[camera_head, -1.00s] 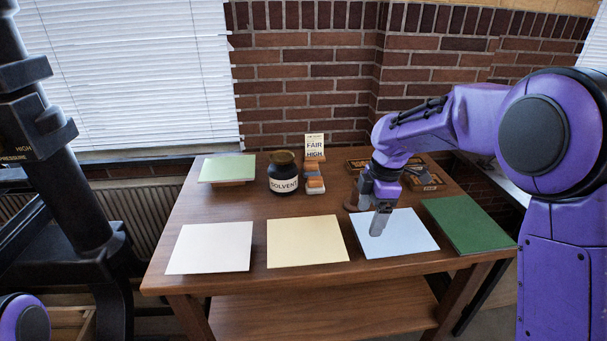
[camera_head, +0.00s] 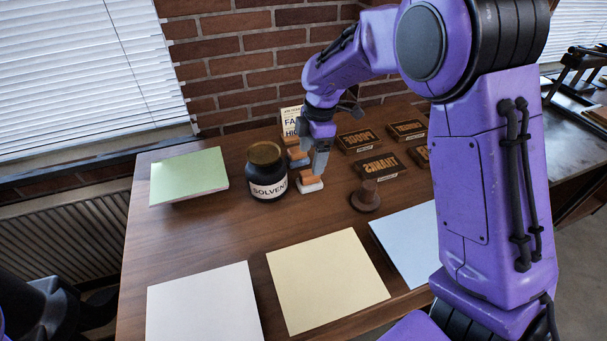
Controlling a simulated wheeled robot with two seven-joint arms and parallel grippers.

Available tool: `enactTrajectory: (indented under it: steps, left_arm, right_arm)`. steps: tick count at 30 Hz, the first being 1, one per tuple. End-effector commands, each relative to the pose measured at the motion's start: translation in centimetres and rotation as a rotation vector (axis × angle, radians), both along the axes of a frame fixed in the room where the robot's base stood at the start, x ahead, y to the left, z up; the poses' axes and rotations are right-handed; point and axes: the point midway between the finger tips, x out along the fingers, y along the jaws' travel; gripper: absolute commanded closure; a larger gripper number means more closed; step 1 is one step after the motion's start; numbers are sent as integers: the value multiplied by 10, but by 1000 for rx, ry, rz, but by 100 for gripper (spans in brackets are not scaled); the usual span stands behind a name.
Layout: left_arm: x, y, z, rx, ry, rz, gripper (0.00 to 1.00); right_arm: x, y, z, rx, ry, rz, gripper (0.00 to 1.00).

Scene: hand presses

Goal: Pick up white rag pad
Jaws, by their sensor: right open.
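A small block with a wooden top and a white base (camera_head: 311,186) stands at the front of a short row, just right of the solvent jar; it looks like the white rag pad. My right gripper (camera_head: 319,168) is open and points down directly over or beside this block, its fingers overlapping the block's right side in view. I cannot tell whether they touch it. My left gripper is not in view.
The dark solvent jar (camera_head: 266,172) stands close left of the row. Similar wood-topped blocks (camera_head: 298,158) and a sign (camera_head: 291,121) are behind. A round wooden knob (camera_head: 366,196) and several lettered blocks (camera_head: 379,166) lie right. Paper sheets (camera_head: 327,280) cover the table front.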

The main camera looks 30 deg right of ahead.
Motion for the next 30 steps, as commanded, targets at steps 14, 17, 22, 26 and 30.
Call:
enactTrajectory:
  steps: [14,17,22,26,30]
  left_arm:
    - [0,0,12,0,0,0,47]
    - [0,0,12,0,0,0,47]
    - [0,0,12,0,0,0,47]
    - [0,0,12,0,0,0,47]
    - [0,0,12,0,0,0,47]
  right_arm:
    - [-1,6,-72,-1,3,-4,17]
    - [-1,7,-77,-1,0,-4,17]
    - [-1,7,-77,0,0,-4,20]
    - [-1,7,-77,0,0,-4,63]
    - [-1,7,-77,0,-1,-4,78]
